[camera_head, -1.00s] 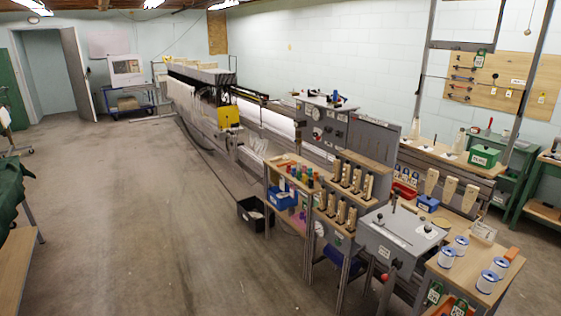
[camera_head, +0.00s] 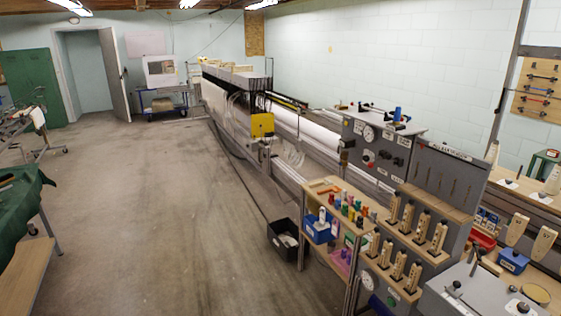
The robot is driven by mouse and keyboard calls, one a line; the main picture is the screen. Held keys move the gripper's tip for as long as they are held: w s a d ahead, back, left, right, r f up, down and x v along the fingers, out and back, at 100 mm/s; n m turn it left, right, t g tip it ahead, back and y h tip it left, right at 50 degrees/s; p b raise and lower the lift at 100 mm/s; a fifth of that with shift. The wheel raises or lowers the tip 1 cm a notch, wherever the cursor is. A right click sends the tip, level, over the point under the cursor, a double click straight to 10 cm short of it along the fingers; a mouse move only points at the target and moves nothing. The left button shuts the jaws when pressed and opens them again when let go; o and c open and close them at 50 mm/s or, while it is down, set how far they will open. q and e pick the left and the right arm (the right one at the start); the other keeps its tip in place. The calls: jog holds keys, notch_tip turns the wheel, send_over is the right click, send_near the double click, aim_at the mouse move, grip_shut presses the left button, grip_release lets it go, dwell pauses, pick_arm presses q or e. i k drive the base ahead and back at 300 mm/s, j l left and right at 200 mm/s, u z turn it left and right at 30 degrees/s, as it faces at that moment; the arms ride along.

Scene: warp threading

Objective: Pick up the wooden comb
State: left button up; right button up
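I cannot pick out a wooden comb for certain. Two pale wooden paddle-shaped pieces (camera_head: 544,243) stand further right, near a blue box (camera_head: 513,261). At this size I cannot tell whether any of these is the comb. Neither of my grippers is in view.
A long loom-like machine (camera_head: 262,125) runs back from the shelves. A black bin (camera_head: 286,241) sits on the floor beside them. A green-draped table (camera_head: 22,200) stands at left. The concrete floor (camera_head: 150,200) between is clear.

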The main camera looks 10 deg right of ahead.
aim_at(326, 181)
jog(key=i, duration=2.6)
jog(key=i+z, duration=0.15)
jog(key=i, duration=0.35)
jog(key=i+z, duration=0.2)
jog(key=i, duration=0.3)
jog(key=i+j+z, duration=0.15)
jog(key=i, duration=0.35)
jog(key=i+j+z, duration=0.2)
jog(key=i, duration=0.3)
